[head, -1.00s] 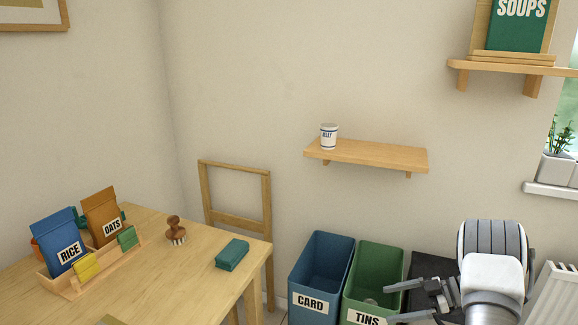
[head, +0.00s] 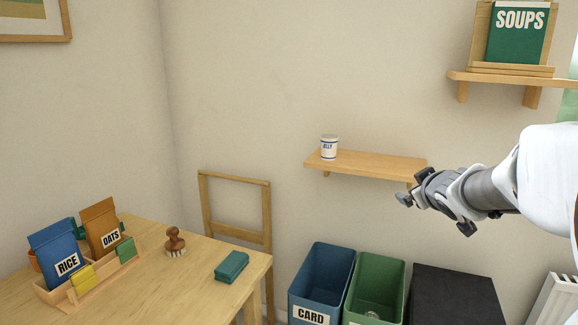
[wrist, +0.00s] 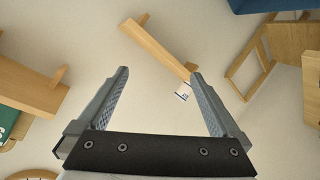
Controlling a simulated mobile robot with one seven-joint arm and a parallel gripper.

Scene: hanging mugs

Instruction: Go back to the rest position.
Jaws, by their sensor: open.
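My gripper (head: 432,212) is raised at the right in the head view, in front of the right end of the small wall shelf. In the wrist view my gripper (wrist: 160,85) shows two fingers spread wide with nothing between them. In the wrist view the shelf (wrist: 160,50) runs slantwise beyond the fingers, and the mug (wrist: 184,91) shows partly behind the right finger.
A blue CARD bin (head: 320,280), a green TINS bin (head: 375,285) and a black box (head: 455,295) stand below. A wooden table (head: 190,275) is at left, with a chair (head: 235,205) behind. An upper shelf (head: 500,77) holds a SOUPS book (head: 518,35).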

